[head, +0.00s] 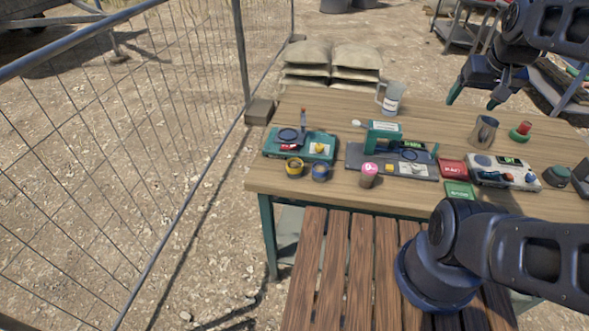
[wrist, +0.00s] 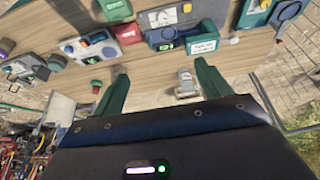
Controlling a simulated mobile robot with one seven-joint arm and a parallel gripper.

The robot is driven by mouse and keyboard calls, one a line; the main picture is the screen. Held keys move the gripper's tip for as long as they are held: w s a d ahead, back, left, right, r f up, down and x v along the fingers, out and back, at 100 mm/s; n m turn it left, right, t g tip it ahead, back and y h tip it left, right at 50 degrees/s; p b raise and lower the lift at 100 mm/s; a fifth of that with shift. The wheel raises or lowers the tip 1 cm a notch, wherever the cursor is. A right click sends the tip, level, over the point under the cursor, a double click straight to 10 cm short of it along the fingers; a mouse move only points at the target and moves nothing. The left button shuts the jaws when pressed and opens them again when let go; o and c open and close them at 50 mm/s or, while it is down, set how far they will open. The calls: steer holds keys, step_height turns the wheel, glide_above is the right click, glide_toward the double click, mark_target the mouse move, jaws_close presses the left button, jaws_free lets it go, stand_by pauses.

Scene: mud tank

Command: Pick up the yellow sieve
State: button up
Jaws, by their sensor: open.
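The yellow sieve (head: 294,167) looks like a small round dark cup with a yellow rim. It sits on the wooden table near its front left edge, just in front of a green device with a dark round plate (head: 315,148). A similar blue-rimmed one (head: 321,172) stands close to its right. My gripper (head: 474,97) is open and empty, in the air over the back right of the table, well away from the sieve. In the wrist view, its two green fingers (wrist: 162,76) are spread apart. I cannot make out the sieve in the wrist view.
A clear jug (head: 391,98) stands at the table's back; a pink-topped cup (head: 369,174) is right of the sieves. A green press (head: 384,134), red box (head: 452,167), white device (head: 503,171) and metal mug (head: 483,131) are further right. A wire fence (head: 120,130) runs along the left.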

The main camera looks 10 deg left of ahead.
steer(key=w+a+f+n+g, duration=0.1)
steer(key=w+a+f+n, duration=0.25)
steer(key=w+a, duration=0.55)
steer(key=n+g, duration=0.4)
steer(key=n, duration=0.6)
glide_above(294, 166)
steer(key=f, duration=2.4)
steer(key=shift+s, duration=0.2)
steer(key=shift+w+f, duration=0.15)
steer(key=shift+f, duration=1.25)
steer(key=shift+w+f, duration=0.1)
steer(key=shift+f, duration=1.25)
steer(key=c, duration=1.1)
